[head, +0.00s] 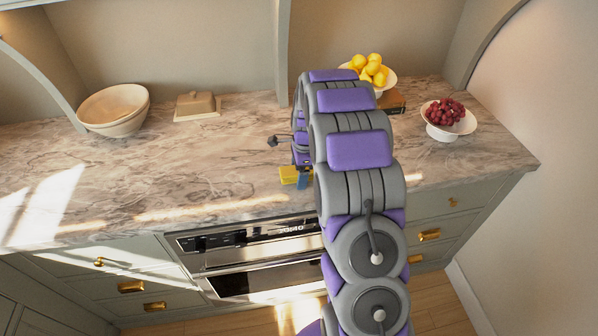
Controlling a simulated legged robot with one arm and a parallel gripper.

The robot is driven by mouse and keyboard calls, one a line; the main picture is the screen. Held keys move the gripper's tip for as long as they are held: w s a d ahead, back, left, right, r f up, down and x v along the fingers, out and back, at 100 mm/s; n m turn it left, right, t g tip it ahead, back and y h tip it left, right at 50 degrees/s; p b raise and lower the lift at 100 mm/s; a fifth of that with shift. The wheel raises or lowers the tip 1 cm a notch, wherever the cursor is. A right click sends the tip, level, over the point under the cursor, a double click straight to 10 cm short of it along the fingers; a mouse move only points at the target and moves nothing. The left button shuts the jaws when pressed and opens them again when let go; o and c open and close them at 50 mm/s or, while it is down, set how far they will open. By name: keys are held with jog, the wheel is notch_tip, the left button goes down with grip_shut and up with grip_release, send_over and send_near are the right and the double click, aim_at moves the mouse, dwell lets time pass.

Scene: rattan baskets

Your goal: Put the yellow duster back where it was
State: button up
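A small yellow thing (289,175), which looks like the yellow duster, is near the front edge of the marble counter, just left of my arm. A small blue piece (304,181) shows right beside it. My arm arches over the counter and bends down. The purple end part with my gripper (302,168) is right by the yellow thing. The fingers are mostly hidden behind my arm, so I cannot tell whether they touch or hold it.
The marble counter (200,165) is clear in the middle and left. Stacked bowls (115,108) and a butter dish (196,106) stand at the back left. A lemon bowl (385,80), a brown box (392,103) and a grape bowl (448,127) stand right. An oven (255,262) is below.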

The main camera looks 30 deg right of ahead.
jog(key=shift+o, duration=1)
jog(key=shift+d, duration=0.1)
notch_tip(320, 180, up, 11)
jog(key=d+p, duration=0.1)
jog(key=p, duration=0.2)
jog(key=s+a+r+n, duration=0.5)
jog(key=s+a+r, duration=0.2)
jog(key=s, duration=0.2)
jog(key=s+a+n, duration=0.3)
jog(key=s+n, duration=0.2)
jog(key=s, duration=0.5)
jog(key=s+a+r+n+g+h, duration=0.1)
jog(key=s+a+n, duration=0.3)
jog(key=s, duration=0.6)
jog(key=s+a+n+g, duration=0.1)
jog(key=s+a+n, duration=0.2)
jog(key=s+n, duration=0.4)
jog(key=s, duration=0.4)
jog(key=shift+a+r, duration=0.25)
jog(key=shift+r, duration=0.05)
jog(key=shift+w, duration=0.1)
